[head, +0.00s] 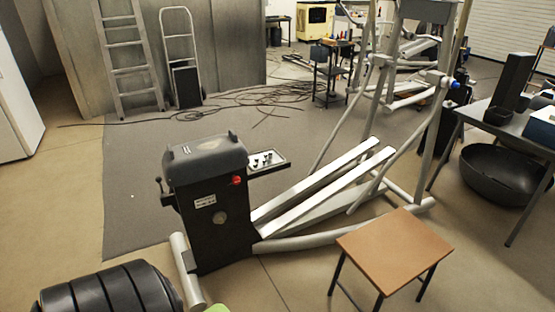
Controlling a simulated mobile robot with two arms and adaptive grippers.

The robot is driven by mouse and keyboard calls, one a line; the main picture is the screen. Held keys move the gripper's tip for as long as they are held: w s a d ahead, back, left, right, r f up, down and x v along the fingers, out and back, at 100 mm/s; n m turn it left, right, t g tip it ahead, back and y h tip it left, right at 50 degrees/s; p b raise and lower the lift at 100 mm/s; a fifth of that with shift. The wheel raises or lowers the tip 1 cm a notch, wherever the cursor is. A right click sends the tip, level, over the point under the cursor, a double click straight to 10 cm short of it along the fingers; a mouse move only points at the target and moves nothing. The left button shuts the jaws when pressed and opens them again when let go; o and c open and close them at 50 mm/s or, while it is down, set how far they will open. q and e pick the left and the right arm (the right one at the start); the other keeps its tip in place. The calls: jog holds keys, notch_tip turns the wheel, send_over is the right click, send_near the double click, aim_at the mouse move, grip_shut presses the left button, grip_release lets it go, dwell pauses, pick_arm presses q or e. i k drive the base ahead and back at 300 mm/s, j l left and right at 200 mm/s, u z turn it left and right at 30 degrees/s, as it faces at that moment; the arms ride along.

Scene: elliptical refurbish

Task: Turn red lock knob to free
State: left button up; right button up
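The red lock knob (237,181) sits on the upper right of the front face of the black housing (203,234) of an elliptical machine. It is small here, and I cannot tell which way it is turned. A grey rounded cover (204,158) tops the housing. A white label and a round grey disc are on the same face below. A black lever (161,190) sticks out at the housing's left side. Neither of my grippers is in view, and nothing touches the knob.
A tray with small parts (281,163) adjoins the housing's right side. A brown-topped stool (398,246) stands at front right. A black ribbed object (108,294) fills the lower left corner. Loose cables (250,97) lie behind. Open floor (70,215) lies left of the machine.

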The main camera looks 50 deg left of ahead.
aim_at(236, 179)
jog(key=u, duration=1.25)
jog(key=i+j+u, duration=0.3)
jog(key=i+j, duration=0.35)
jog(key=i+j+u, duration=0.3)
jog(key=i+j, duration=0.25)
jog(key=i, duration=0.1)
